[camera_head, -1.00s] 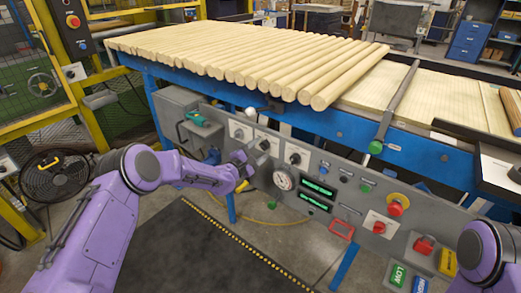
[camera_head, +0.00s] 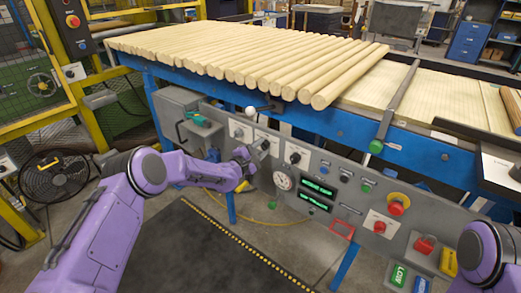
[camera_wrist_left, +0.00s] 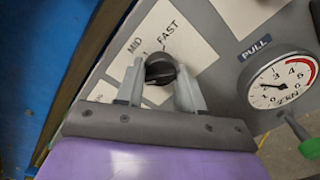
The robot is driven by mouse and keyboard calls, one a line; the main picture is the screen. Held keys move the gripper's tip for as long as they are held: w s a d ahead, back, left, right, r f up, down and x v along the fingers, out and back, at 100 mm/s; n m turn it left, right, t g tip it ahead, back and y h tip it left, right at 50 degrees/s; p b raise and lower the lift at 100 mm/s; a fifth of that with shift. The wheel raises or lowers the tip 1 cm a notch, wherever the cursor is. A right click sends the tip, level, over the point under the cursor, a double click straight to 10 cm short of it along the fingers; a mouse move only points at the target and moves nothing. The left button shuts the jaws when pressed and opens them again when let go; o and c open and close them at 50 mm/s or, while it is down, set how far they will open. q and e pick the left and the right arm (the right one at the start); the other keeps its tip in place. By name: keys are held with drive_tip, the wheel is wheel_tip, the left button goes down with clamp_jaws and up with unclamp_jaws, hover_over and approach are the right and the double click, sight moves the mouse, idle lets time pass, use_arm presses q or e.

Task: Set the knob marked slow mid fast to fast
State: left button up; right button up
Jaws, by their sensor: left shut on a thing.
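The black speed knob (camera_wrist_left: 160,68) sits on a white plate (camera_wrist_left: 200,55), with MID and FAST readable beside it. The SLOW lettering cannot be read, being partly behind my gripper. My left gripper (camera_wrist_left: 160,80) is shut on the knob, one finger on each side. A light mark shows at the knob's upper edge, towards FAST, but I cannot tell surely whether it is the knob's pointer. In the head view my left gripper (camera_head: 256,150) is at the grey control panel (camera_head: 345,190), covering most of this knob.
Right of the gripper are a dial gauge (camera_head: 283,180), another black knob (camera_head: 295,158) and green displays (camera_head: 315,190). Red stop buttons (camera_head: 397,205) are farther right. Wooden rods (camera_head: 240,60) lie on the blue-framed table above. The dark floor mat (camera_head: 190,250) is clear.

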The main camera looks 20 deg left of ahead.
use_arm(q)
drive_tip(key=m+b, duration=0.2)
drive_tip(key=shift+f+m, duration=0.15)
drive_tip(key=shift+m, duration=0.25)
drive_tip(key=shift+m+b, duration=0.35)
drive_tip(key=shift+m, duration=0.65)
drive_tip(key=m+b, duration=0.2)
drive_tip(key=m, duration=0.4)
drive_tip(key=m+b, duration=0.2)
drive_tip(key=m, duration=0.4)
drive_tip(key=shift+m, duration=0.3)
drive_tip(key=m+b, duration=0.2)
drive_tip(key=m, duration=0.3)
drive_tip(key=shift+m, duration=0.6)
drive_tip(key=o, duration=1)
drive_tip(key=shift+o, duration=0.2)
